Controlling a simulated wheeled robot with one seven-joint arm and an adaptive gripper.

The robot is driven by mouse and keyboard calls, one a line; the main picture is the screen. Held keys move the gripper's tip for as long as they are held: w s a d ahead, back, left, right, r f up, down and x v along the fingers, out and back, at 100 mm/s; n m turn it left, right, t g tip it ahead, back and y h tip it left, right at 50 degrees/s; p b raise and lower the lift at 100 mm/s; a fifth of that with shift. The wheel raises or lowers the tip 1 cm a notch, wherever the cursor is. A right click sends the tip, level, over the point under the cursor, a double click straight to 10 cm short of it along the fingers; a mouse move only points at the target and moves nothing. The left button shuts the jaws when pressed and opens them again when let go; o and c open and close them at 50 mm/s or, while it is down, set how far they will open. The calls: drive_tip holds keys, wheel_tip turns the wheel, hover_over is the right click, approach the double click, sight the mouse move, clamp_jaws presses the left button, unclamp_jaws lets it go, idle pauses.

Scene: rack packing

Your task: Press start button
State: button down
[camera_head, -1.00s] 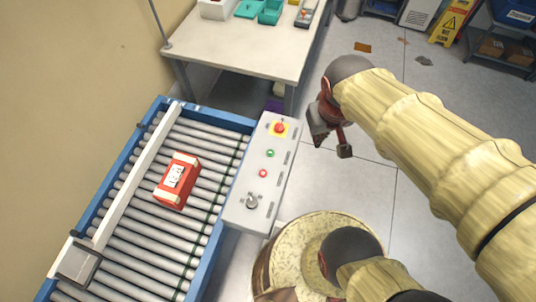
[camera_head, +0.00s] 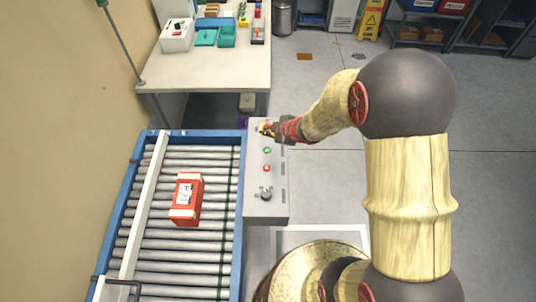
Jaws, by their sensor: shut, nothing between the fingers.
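The grey control panel (camera_head: 257,207) stands along the right side of the roller conveyor. It carries a green button (camera_head: 267,150), a red button (camera_head: 267,168) below it and a dark rotary knob (camera_head: 265,193) near its front end. My gripper (camera_head: 268,131) is shut and empty. It is over the far end of the panel, just beyond the green button, where it largely hides the red emergency stop on its yellow plate. I cannot tell whether the gripper touches the panel. The green button is in clear view.
A red box (camera_head: 187,207) with a white label sits on the conveyor rollers (camera_head: 205,250). A white table (camera_head: 205,72) with bins stands at the back. A yellow caution sign (camera_head: 369,20) and shelves are at the back right. The floor right of the panel is open.

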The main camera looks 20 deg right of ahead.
drive_tip(key=shift+w+a+r+y, duration=0.15)
drive_tip(key=shift+a+r+y, duration=0.15)
drive_tip(key=shift+a, duration=0.2)
drive_tip(key=shift+f, duration=0.15)
drive_tip(key=b, duration=0.7)
hover_over(266, 151)
wheel_tip(266, 151, down, 7)
drive_tip(key=shift+w+f+b, duration=0.1)
drive_tip(key=shift+f+b, duration=0.6)
drive_tip(key=shift+f, duration=0.05)
idle(0.4)
drive_tip(key=shift+f, duration=0.45)
